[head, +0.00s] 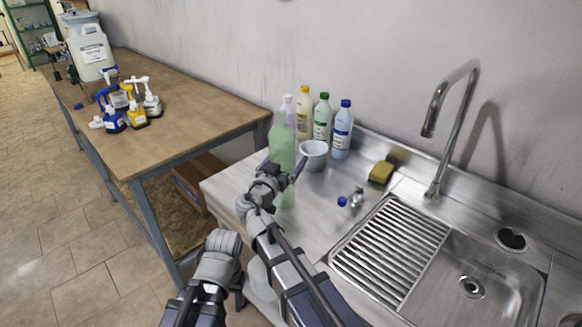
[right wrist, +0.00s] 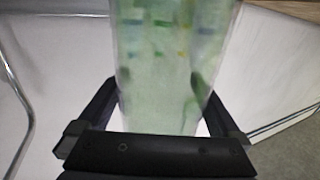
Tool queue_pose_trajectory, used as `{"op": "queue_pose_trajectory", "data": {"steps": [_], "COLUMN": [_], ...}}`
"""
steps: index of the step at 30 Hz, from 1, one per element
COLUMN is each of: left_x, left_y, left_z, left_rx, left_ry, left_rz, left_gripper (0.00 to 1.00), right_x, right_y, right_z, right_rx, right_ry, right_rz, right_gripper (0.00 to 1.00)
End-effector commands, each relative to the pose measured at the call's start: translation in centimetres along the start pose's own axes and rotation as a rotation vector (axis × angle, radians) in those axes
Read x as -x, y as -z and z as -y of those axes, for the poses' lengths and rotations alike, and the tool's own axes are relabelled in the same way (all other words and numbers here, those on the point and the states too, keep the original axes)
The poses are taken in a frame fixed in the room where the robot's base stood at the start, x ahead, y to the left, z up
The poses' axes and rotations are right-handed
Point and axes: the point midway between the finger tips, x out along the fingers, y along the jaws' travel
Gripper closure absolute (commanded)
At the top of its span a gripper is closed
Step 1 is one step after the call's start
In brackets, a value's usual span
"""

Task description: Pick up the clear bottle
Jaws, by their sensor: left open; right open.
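The clear bottle (head: 283,145) is tall, see-through and green-tinted, with a white cap. It stands upright near the left edge of the steel counter. My right gripper (head: 280,172) is open at the bottle, with a finger on either side of it. The bottle (right wrist: 170,60) fills the middle of the right wrist view between the two fingers (right wrist: 160,92); I cannot tell whether they touch it. My left gripper (head: 238,284) is low at the bottom of the head view, away from the bottle and partly hidden by my arm. The bottle's lower part is partly hidden by my right gripper.
A small blue-capped bottle (head: 353,198) lies near the sink (head: 480,270). A sponge (head: 381,173) lies behind. A wooden table (head: 185,115) is left.

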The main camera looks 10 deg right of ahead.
Motion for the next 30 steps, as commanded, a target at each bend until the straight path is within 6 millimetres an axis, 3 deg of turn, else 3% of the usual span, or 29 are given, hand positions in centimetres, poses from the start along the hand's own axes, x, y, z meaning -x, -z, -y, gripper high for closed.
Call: {"op": "queue_pose_trajectory", "data": {"steps": [5, 22, 30], "left_x": [0.0, 0.0, 0.07], "left_y": [-0.04, -0.03, -0.03], "left_z": [0.01, 0.01, 0.02], "left_rx": [0.0, 0.0, 0.0], "left_ry": [0.0, 0.0, 0.0], "left_rz": [0.0, 0.0, 0.0], "left_gripper": [0.5, 0.5, 0.5], "right_x": [0.03, 0.03, 0.02], "right_y": [0.0, -0.01, 0.07], "right_z": [0.01, -0.02, -0.02], "right_rx": [0.0, 0.0, 0.0], "right_ry": [0.001, 0.0, 0.0], "right_rz": [0.0, 0.0, 0.0], "right_gripper": [0.0, 0.63, 0.64]}}
